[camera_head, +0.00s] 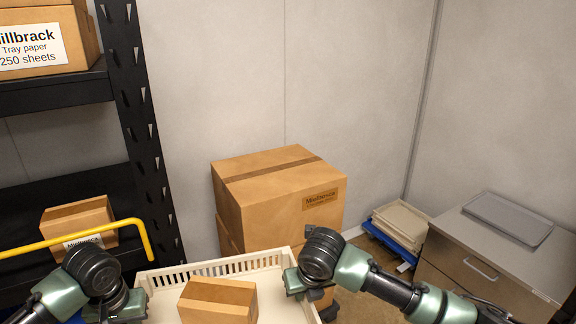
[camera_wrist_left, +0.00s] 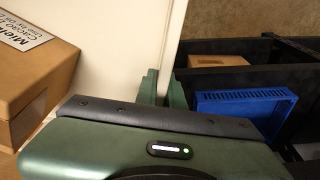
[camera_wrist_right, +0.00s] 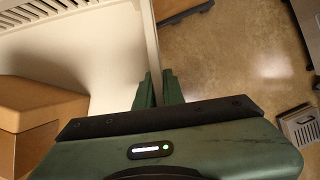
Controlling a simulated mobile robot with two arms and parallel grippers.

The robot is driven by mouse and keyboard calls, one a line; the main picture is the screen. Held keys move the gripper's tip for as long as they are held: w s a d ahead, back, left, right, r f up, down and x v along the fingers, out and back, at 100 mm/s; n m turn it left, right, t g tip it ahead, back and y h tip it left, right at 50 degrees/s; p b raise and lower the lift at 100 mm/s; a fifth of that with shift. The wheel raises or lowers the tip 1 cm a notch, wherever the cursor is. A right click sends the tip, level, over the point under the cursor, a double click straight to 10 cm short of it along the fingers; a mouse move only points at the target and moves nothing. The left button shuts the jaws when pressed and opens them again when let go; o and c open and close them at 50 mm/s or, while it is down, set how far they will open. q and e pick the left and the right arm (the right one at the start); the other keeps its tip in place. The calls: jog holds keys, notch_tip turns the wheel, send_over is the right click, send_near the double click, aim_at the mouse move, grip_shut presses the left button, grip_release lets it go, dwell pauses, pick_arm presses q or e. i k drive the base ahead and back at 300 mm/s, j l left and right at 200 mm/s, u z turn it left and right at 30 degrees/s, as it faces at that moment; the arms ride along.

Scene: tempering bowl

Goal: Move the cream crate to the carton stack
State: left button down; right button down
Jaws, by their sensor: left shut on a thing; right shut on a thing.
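The cream crate (camera_head: 232,266) is low in the head view, with one brown carton (camera_head: 218,299) inside. My left gripper (camera_head: 138,302) is at its left side and my right gripper (camera_head: 298,282) at its right side. In the left wrist view the left fingers (camera_wrist_left: 161,88) are shut on the crate's wall (camera_wrist_left: 165,45). In the right wrist view the right fingers (camera_wrist_right: 158,89) are shut on the opposite wall (camera_wrist_right: 151,40). The carton stack (camera_head: 280,195) stands beyond the crate against the wall. The crate hides its lower part.
A black shelf rack (camera_head: 140,110) with cartons stands at the left. A yellow bar (camera_head: 75,238) crosses before it. Cream and blue trays (camera_head: 400,226) lie right of the stack. A grey cabinet (camera_head: 490,262) with a grey lid (camera_head: 508,217) stands far right. Some floor (camera_head: 365,305) shows between.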

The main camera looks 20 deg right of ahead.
aim_at(282, 167)
jog(key=i+l, duration=0.1)
jog(key=l, duration=0.25)
jog(key=i+l, duration=0.1)
jog(key=l, duration=0.25)
jog(key=i+l, duration=0.1)
jog(key=l, duration=0.25)
jog(key=i+l+u, duration=0.1)
jog(key=l, duration=0.25)
